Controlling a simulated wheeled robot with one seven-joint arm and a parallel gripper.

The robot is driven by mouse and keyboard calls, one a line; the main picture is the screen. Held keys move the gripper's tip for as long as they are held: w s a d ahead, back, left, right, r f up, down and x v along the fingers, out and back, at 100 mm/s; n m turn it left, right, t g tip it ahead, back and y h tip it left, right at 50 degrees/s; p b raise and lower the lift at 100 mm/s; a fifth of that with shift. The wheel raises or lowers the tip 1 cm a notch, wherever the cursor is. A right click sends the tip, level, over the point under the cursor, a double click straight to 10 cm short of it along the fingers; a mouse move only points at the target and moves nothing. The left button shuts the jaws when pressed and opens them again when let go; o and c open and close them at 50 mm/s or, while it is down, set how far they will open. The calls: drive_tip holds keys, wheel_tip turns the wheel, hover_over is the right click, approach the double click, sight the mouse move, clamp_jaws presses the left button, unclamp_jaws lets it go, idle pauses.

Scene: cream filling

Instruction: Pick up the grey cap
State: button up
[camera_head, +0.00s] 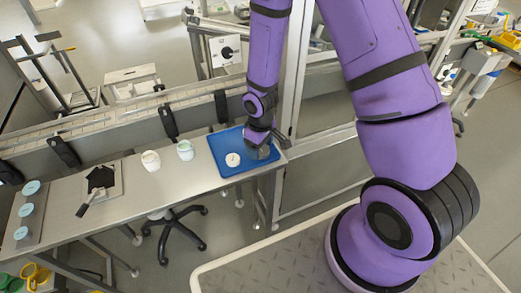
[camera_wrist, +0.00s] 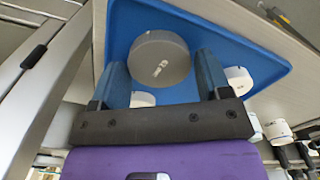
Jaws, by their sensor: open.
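My gripper (camera_wrist: 160,64) is open, with one blue-grey finger on each side of the cap in the picture. I see no finger clearly touching it, and I cannot tell the exact height gap. In the head view my gripper (camera_head: 261,147) is low over the right part of the blue tray (camera_head: 222,140) and hides much of that area.
A white cap (camera_head: 233,159) lies on the tray left of my gripper. Two white caps show in the wrist view, one right (camera_wrist: 238,78) and one partly hidden (camera_wrist: 142,99). Two jars (camera_head: 151,160) (camera_head: 185,150) stand left of the tray. A conveyor rail (camera_head: 110,137) runs behind the table.

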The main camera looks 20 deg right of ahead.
drive_tip(key=shift+f, duration=0.3)
drive_tip(key=c, duration=0.6)
drive_tip(key=shift+o, duration=0.2)
drive_tip(key=shift+r, duration=0.2)
